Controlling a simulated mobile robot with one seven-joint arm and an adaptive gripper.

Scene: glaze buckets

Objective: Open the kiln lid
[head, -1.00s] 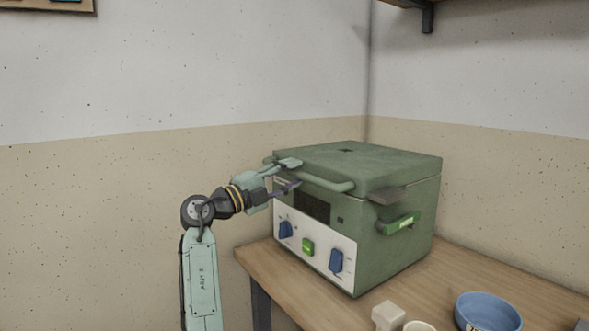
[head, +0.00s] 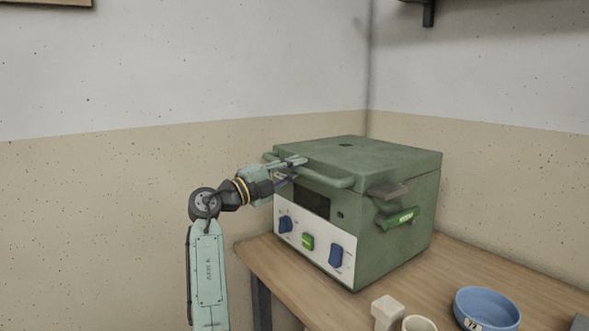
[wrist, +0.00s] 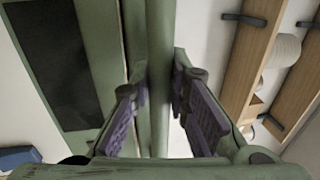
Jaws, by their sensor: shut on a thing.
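The green kiln (head: 390,235) stands on the wooden bench in the corner, its lid (head: 365,157) down flat. A bar handle (head: 325,181) runs along the lid's front edge. My gripper (head: 290,169) is at the left part of this handle, its fingers above and below it. In the wrist view the handle (wrist: 160,80) runs between the two purple-padded fingers (wrist: 160,100), and my gripper is shut on it. The exact contact is partly hidden in the head view.
The front panel carries blue knobs (head: 336,255) and a green switch (head: 307,241). A side latch with a green tag (head: 400,217) is on the right wall. A blue bowl (head: 487,308), a cream cup (head: 419,324) and a pale block (head: 387,311) stand on the bench (head: 450,275) in front.

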